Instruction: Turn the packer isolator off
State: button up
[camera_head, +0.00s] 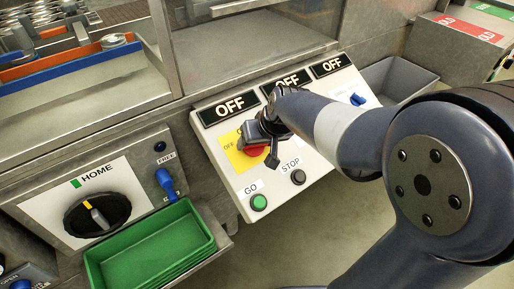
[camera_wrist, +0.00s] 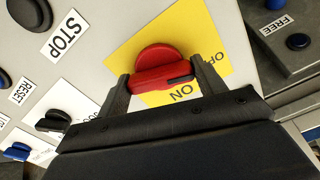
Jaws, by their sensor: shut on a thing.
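A red rotary isolator knob (camera_wrist: 158,62) sits on a yellow plate (camera_wrist: 214,42) marked ON and OFF in the wrist view. My gripper (camera_wrist: 159,74) has one finger on each side of the knob's raised bar and is shut on it. A dark mark shows toward the bar's right end. The ON label lies below the bar and the OFF label to its right, partly hidden. In the head view, the knob (camera_head: 254,150) is partly hidden by my gripper (camera_head: 268,148) on the sloping white panel (camera_head: 222,139). Three displays above it read OFF.
The panel also has a green GO button (camera_head: 259,202), a black STOP button (camera_head: 298,177) and a blue switch (camera_head: 357,99). At left are a HOME dial (camera_head: 97,214) and a green tray (camera_head: 150,250). A grey bin (camera_head: 402,77) stands behind the panel's right end.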

jog(key=shift+n+b, duration=1.05)
jog(key=shift+n, duration=0.85)
jog(key=o, duration=1)
jog(key=p+v, duration=0.1)
jog(key=v, duration=0.9)
jog(key=shift+s+d+r, duration=0.1)
jog(key=shift+s+r, duration=0.05)
jog(key=shift+r, duration=0.2)
